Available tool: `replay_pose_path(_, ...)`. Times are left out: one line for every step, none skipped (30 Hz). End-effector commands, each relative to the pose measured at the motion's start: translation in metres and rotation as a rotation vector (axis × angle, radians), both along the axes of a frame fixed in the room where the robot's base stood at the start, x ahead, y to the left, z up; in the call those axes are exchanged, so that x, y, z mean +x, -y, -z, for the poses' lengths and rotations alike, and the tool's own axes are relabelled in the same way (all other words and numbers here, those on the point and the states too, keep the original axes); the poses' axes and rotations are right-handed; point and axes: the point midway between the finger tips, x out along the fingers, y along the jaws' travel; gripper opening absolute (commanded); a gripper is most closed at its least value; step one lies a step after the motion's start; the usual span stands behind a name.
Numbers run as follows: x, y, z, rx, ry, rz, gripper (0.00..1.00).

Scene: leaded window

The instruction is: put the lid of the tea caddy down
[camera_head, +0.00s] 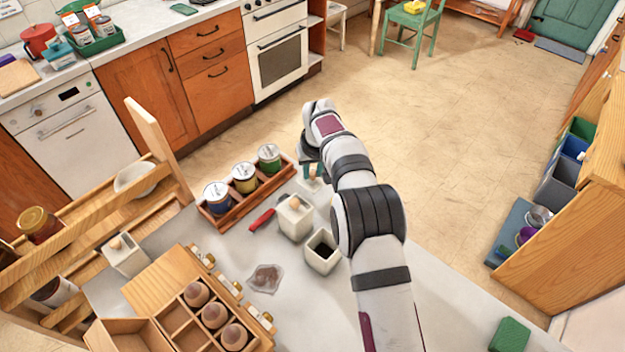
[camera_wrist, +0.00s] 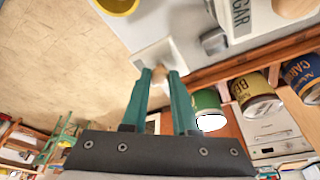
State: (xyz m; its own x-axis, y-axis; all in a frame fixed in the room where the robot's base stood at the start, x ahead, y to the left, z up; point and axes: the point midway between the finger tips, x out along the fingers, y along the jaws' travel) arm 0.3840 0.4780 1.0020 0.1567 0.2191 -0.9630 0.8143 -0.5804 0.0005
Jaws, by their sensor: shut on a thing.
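My gripper (camera_head: 312,168) is at the far edge of the worktop, beyond the canisters. In the wrist view its teal fingers (camera_wrist: 158,75) are shut on the wooden knob of a pale square lid (camera_wrist: 153,54). The lid is over or on the pale worktop near its edge; I cannot tell whether it touches. An open cream caddy (camera_head: 322,252) with dark contents stands nearer, left of my arm. Beside it is a lidded cream canister (camera_head: 294,220); a canister in the wrist view (camera_wrist: 245,18) reads SUGAR.
A wooden rack (camera_head: 239,204) of several labelled tins stands left of the gripper. A red object (camera_head: 262,220) lies by the lidded canister. Another knobbed cream canister (camera_head: 126,257), a wooden box of brown round things (camera_head: 214,316) and a crumpled bag (camera_head: 266,278) are nearer left.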

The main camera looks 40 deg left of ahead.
Motion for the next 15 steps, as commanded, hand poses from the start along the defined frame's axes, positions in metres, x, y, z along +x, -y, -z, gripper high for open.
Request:
replay_pose_path(-0.002, -0.003, 0.004, 0.000, -0.001, 0.000, 0.00)
replay_pose_path(-0.002, -0.004, 0.006, -0.001, -0.001, 0.001, 0.00)
replay_pose_path(-0.002, -0.005, 0.011, -0.001, -0.001, 0.001, 0.00)
replay_pose_path(-0.002, -0.004, 0.016, -0.001, -0.001, 0.001, 0.00)
replay_pose_path(-0.002, -0.004, 0.022, -0.002, -0.002, 0.002, 0.00)
replay_pose_path(-0.002, -0.004, 0.030, -0.002, -0.001, 0.001, 0.00)
replay_pose_path(-0.002, -0.004, 0.037, -0.003, -0.001, 0.002, 0.00)
replay_pose_path(-0.002, -0.004, 0.041, -0.001, 0.000, 0.002, 0.00)
replay_pose_path(-0.002, -0.004, 0.043, 0.000, 0.000, 0.002, 0.00)
replay_pose_path(-0.002, -0.004, 0.043, 0.001, 0.001, 0.003, 0.00)
replay_pose_path(-0.002, -0.004, 0.043, 0.001, 0.001, 0.003, 0.00)
replay_pose_path(-0.002, -0.004, 0.043, 0.002, 0.001, 0.003, 0.00)
replay_pose_path(-0.002, -0.004, 0.043, 0.001, 0.001, 0.002, 0.00)
replay_pose_path(-0.002, -0.004, 0.042, 0.001, 0.001, 0.002, 0.00)
replay_pose_path(-0.002, -0.004, 0.043, 0.001, 0.001, 0.002, 0.00)
